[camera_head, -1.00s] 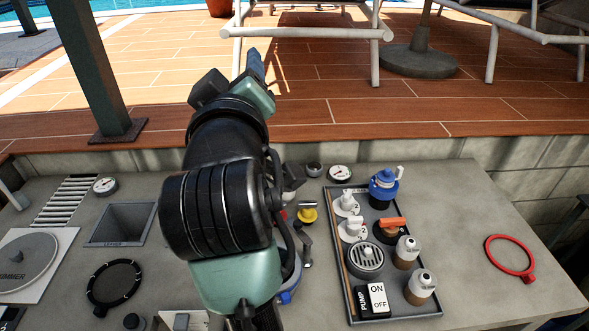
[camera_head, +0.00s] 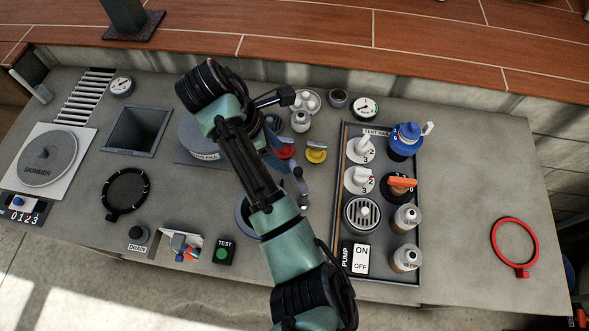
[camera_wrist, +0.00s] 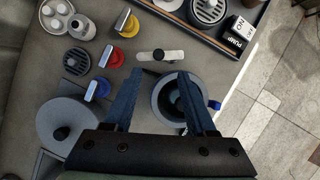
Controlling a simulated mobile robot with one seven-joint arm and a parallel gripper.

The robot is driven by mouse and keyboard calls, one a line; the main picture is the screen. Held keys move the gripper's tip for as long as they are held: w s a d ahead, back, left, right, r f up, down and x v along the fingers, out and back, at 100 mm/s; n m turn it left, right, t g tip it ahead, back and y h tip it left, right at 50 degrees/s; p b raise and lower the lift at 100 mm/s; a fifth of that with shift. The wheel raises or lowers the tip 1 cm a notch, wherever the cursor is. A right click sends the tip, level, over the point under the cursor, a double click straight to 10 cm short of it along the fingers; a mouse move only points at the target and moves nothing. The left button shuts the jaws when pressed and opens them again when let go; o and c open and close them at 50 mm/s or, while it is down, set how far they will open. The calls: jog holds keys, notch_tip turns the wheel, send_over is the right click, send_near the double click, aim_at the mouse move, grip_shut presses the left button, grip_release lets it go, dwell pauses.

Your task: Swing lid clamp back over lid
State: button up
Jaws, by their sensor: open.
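My gripper (camera_wrist: 160,74) is open, its two blue fingers apart with nothing between their tips. A short pale bar with a dark pivot, which looks like the lid clamp (camera_wrist: 162,55), sits just beyond the fingertips in the wrist view. In the head view the clamp (camera_head: 301,187) stands right of my arm. The round grey-rimmed pot with a dark centre, likely under the lid (camera_wrist: 163,91), lies partly behind the right finger. A blue knob (camera_wrist: 214,105) is on its rim. The clamp points away from the pot's centre. In the head view the pot (camera_head: 242,213) is mostly hidden by my arm.
Red (camera_wrist: 103,90), yellow (camera_wrist: 130,27) and blue (camera_wrist: 84,27) valve handles stand close left of the clamp. A grey disc with a black knob (camera_wrist: 65,117) lies at lower left. The test rack (camera_head: 380,279) is to the right; bare counter lies beyond it.

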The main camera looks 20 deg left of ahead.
aim_at(298, 170)
jog(key=b+x, duration=0.1)
jog(key=x, duration=0.8)
jog(key=shift+w, duration=0.15)
grip_shut()
dwell(1.1)
